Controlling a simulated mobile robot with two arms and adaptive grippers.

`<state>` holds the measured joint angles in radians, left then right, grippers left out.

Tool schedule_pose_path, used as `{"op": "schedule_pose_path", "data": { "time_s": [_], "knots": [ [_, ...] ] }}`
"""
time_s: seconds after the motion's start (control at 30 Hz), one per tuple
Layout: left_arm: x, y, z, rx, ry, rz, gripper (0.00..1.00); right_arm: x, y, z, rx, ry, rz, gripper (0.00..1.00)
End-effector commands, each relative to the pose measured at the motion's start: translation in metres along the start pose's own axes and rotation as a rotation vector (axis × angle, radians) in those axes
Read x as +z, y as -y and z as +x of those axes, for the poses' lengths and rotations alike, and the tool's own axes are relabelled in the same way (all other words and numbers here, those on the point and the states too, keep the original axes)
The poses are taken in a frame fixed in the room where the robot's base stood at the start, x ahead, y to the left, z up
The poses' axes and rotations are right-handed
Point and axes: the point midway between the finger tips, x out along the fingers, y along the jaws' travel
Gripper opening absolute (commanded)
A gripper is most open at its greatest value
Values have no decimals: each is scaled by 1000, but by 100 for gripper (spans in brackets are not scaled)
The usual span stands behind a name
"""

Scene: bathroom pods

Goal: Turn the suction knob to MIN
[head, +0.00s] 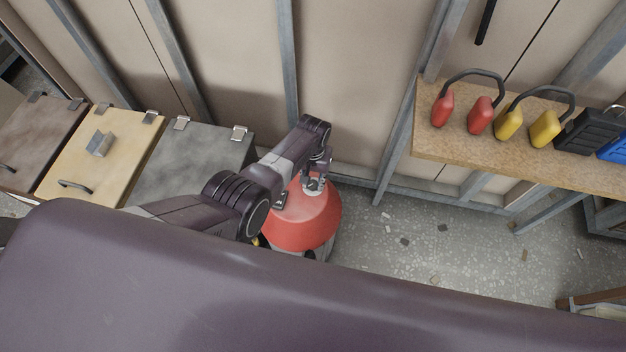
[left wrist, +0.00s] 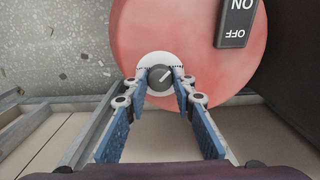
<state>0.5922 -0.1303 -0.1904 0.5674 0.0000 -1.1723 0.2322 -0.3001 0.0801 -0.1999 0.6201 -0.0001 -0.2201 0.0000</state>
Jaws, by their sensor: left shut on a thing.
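The red vacuum (head: 303,222) stands on the floor near the wall in the head view. Its rounded red top (left wrist: 190,35) fills much of the left wrist view. The grey suction knob (left wrist: 158,78) sits on a pale round dial on that top. Its light pointer line slants to the upper right in the left wrist view; the dial marks are too small to read. My left gripper (head: 316,183) is over the vacuum's top. Its blue fingers (left wrist: 160,80) are shut on the knob, one on each side. My right gripper is not in view.
A dark ON/OFF switch (left wrist: 237,22) is on the red top, clear of the fingers. Lidded boxes (head: 195,165) stand left of the vacuum. A wooden shelf (head: 500,168) with red and yellow ear-muff-like items is at right. Speckled floor (head: 420,235) right of the vacuum is mostly clear.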

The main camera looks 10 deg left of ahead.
Motion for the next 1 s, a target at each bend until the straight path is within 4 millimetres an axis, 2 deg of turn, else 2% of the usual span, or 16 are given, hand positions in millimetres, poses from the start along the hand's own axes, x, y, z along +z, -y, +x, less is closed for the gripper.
{"op": "schedule_pose_path", "data": {
  "time_s": [0.4, 1.0],
  "knots": [
    [-1, 0, 0, 0, -1, 229, 0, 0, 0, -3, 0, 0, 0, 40],
    [-1, 0, 0, -1, -2, 277, 0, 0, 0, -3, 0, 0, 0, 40]
  ]
}}
